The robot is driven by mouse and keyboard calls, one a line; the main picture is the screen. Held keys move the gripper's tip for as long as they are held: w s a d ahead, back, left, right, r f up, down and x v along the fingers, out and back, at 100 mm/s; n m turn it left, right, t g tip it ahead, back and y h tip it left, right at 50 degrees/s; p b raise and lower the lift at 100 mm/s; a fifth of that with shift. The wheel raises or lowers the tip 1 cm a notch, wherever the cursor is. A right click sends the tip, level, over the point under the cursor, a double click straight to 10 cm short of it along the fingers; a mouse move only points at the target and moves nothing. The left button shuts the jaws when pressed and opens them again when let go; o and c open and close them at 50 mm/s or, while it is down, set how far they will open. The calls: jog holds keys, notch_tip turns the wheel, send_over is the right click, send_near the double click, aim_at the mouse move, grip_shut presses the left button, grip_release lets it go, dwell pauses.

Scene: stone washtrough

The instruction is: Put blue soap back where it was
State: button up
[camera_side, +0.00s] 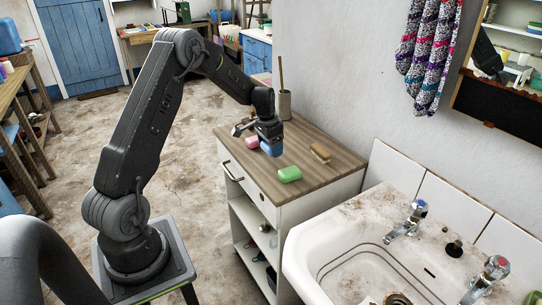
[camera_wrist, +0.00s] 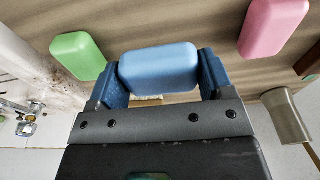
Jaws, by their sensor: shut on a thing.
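The blue soap (camera_wrist: 158,67) is held between the two fingers of my gripper (camera_wrist: 160,76) in the wrist view. In the side view my gripper (camera_side: 268,137) points down over the wooden cabinet top (camera_side: 325,180), and the blue soap (camera_side: 271,149) shows at its fingertips. I cannot tell whether the soap touches the wood. The pink soap (camera_side: 252,142) lies just left of it, and the green soap (camera_side: 289,174) lies nearer the front edge. In the wrist view the green soap (camera_wrist: 78,56) is at the left and the pink soap (camera_wrist: 273,26) at the upper right.
A brush (camera_side: 320,153) lies on the cabinet top, right of my gripper. A holder with a stick in it (camera_side: 284,104) stands at the back. The white sink (camera_side: 345,245) with taps is at the right. The wood between green soap and brush is bare.

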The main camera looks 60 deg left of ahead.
aim_at(271, 162)
jog(key=shift+w+d+f, duration=0.1)
jog(key=shift+w+f, duration=0.05)
jog(key=shift+f, duration=1.9)
jog(key=shift+f, duration=0.15)
jog(key=o, duration=1)
jog(key=r, duration=0.4)
jog(key=s+r, duration=0.1)
jog(key=r, duration=0.7)
jog(key=shift+s, duration=0.25)
jog(key=s+d+r+t, duration=0.1)
jog(key=s+d+r, duration=0.3)
jog(key=d+r, duration=0.3)
jog(key=s+d+r+t, duration=0.1)
jog(key=s+d+r, duration=0.35)
jog(key=d, duration=0.45)
jog(key=s+d+r+t, duration=0.2)
jog(key=s+d, duration=0.9)
jog(key=s, duration=0.4)
jog(key=shift+s+d, duration=0.15)
jog(key=shift+s, duration=0.1)
